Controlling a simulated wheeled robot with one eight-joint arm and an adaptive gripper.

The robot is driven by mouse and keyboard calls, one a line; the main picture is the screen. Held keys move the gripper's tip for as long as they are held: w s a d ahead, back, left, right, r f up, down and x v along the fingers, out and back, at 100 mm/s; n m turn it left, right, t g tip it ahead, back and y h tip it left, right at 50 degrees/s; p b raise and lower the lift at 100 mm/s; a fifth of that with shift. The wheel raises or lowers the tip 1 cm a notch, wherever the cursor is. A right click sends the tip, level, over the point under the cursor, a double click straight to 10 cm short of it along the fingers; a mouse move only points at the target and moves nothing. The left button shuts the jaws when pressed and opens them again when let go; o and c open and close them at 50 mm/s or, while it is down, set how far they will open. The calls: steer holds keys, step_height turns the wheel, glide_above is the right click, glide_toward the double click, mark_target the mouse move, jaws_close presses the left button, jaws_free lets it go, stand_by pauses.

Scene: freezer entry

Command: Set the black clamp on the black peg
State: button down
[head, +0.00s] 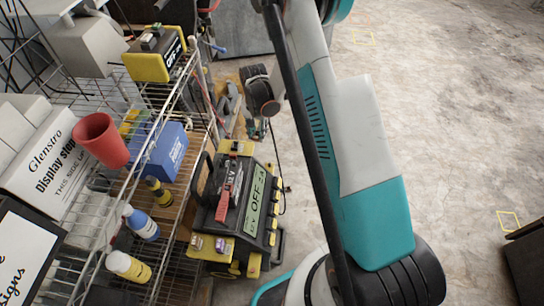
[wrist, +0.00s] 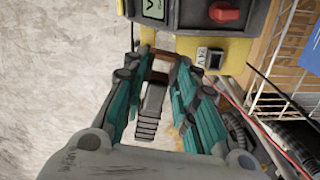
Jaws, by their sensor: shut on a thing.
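My gripper (wrist: 160,62) shows in the wrist view, its teal fingers shut around the black clamp (wrist: 151,104). The clamp's ribbed dark handle lies between the fingers, and brownish jaws show near the fingertips. The fingertips are close to the yellow edge of the black and yellow charger (wrist: 183,44). In the head view the charger (head: 262,215) stands with its "OFF 2A" display up and a red clamp (head: 222,206) on it. I cannot make out the black peg for certain; a small dark block (wrist: 215,60) shows on the yellow edge beside a white label.
A wire shelf (head: 150,165) stands left of the charger, holding a red cup (head: 101,140), a blue box (head: 158,150), bottles (head: 129,267) and a second yellow and black device (head: 155,55). A dark cable (head: 281,160) runs along the charger. Bare floor (head: 450,110) lies to the right.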

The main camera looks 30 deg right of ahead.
mark_target(271, 165)
steer(key=w+d+f+m+b, duration=0.1)
steer(key=d+f+m, duration=0.1)
steer(key=f, duration=0.4)
steer(key=w+d+f+m+b, duration=0.1)
steer(key=d+f+m+b, duration=0.1)
steer(key=f+m, duration=0.2)
steer(key=d+f+m+b, duration=0.1)
steer(key=d+f+m, duration=0.1)
steer(key=f, duration=0.7)
steer(key=shift+w+d+f+m, duration=0.3)
steer(key=shift+w+f+m, duration=0.05)
steer(key=shift+w+m, duration=0.05)
steer(key=shift+d+f+m, duration=0.2)
steer(key=shift+f+m, duration=0.1)
steer(key=shift+f, duration=0.15)
steer(key=shift+b, duration=0.5)
steer(key=shift+f+b, duration=0.3)
steer(key=shift+f, duration=1.7)
steer(key=shift+f, duration=1.4)
steer(key=c, duration=1.2)
jaws_free()
steer(key=shift+r, duration=0.15)
